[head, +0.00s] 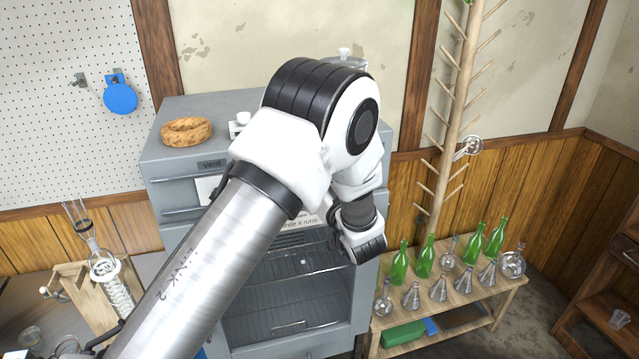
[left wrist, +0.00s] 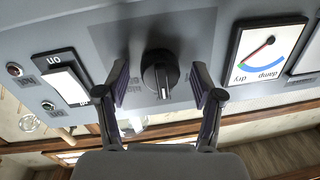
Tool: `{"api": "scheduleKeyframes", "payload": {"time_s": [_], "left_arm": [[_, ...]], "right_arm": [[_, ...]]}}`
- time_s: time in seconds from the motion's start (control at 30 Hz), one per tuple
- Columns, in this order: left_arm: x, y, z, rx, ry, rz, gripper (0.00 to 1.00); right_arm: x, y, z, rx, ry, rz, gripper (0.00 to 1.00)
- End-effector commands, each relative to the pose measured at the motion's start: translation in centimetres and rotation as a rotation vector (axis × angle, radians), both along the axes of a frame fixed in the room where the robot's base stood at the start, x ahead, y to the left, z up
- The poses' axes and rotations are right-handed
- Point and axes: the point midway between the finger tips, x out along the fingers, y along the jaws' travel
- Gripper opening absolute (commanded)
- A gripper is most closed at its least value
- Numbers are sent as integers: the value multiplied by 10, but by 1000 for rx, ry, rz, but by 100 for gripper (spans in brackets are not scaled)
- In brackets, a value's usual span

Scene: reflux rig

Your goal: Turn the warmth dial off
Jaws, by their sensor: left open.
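The black dial (left wrist: 160,75) is on the grey panel in the left wrist view. A white mark on its knob points toward the bottom of the picture. My left gripper (left wrist: 159,86) is open, with one finger on each side of the dial and a visible gap to the knob on both sides. In the head view my left arm covers the front of the grey cabinet (head: 290,347), and the dial and left fingers are hidden there. My right gripper is in neither view.
A white rocker switch (left wrist: 70,85) and small indicator lamps sit left of the dial; a dry/damp gauge (left wrist: 268,48) sits right. A cork ring (head: 187,131) lies on the cabinet. A wooden bench (head: 420,325) with green bottles and flasks stands right of it.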

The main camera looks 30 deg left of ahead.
Motion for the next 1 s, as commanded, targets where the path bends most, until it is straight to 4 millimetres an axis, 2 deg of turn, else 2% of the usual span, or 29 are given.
{"api": "scheduleKeyframes", "payload": {"time_s": [0.17,0.2,0.37,0.73,1.0], "left_arm": [[1,0,0,1,0,-1,67],[1,0,0,1,0,-1,63],[1,0,0,0,0,-1,7],[1,0,-1,-14,-18,-1,6],[1,0,-3,-91,-111,0,6]], "right_arm": [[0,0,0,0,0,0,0],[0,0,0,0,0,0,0],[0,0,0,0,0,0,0],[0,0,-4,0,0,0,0],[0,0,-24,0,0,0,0]]}}
